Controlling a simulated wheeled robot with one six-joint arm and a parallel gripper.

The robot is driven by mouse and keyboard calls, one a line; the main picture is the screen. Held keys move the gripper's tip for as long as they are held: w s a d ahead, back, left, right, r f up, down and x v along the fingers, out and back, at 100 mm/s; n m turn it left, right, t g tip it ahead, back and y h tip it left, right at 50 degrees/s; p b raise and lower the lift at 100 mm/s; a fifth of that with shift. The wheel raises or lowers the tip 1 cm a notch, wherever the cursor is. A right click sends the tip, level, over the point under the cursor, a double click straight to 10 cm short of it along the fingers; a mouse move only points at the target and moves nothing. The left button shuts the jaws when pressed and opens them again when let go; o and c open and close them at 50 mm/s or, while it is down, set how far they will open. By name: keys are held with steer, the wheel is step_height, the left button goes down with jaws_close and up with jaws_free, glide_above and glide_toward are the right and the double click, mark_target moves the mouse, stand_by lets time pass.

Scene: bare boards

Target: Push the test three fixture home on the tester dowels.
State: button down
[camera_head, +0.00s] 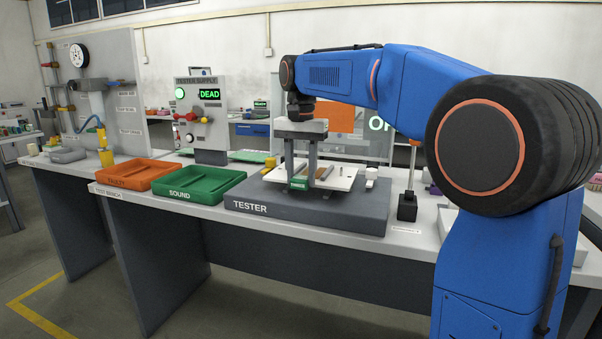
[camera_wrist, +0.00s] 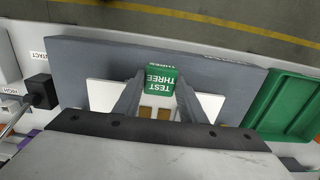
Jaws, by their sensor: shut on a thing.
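The tester (camera_head: 300,210) is a dark grey slab on the bench, also seen in the wrist view (camera_wrist: 85,62). The test three fixture, a white plate (camera_head: 342,182) with a green labelled block (camera_head: 299,183), is over the tester's top. In the wrist view the green block (camera_wrist: 160,78) reads TEST THREE and lies between my fingers. My gripper (camera_head: 312,180) points down and is shut on the fixture. The dowels are not clearly visible, and I cannot tell whether the plate is flush with the tester.
A green SOUND tray (camera_head: 199,198) and an orange tray (camera_head: 137,187) stand left of the tester. Behind them, the tester supply panel (camera_head: 201,125) reads DEAD. A black block with a thin post (camera_head: 407,207) stands close at the right.

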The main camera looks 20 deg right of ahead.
steer(key=shift+f, duration=1.2)
steer(key=c, duration=1)
jaws_free()
steer(key=shift+c, duration=0.2)
step_height(320, 180, up, 17)
steer(key=shift+r, duration=0.15)
steer(key=s+d+f+n+t, duration=0.2)
steer(key=s+d+f+n, duration=0.1)
steer(key=s+f, duration=1.3)
steer(key=s+d+f+n+t, duration=0.2)
steer(key=s+d+f+n, duration=0.2)
steer(key=s+f, duration=1.3)
step_height(320, 180, down, 4)
steer(key=shift+s+r+t, duration=0.2)
steer(key=shift+t, duration=0.2)
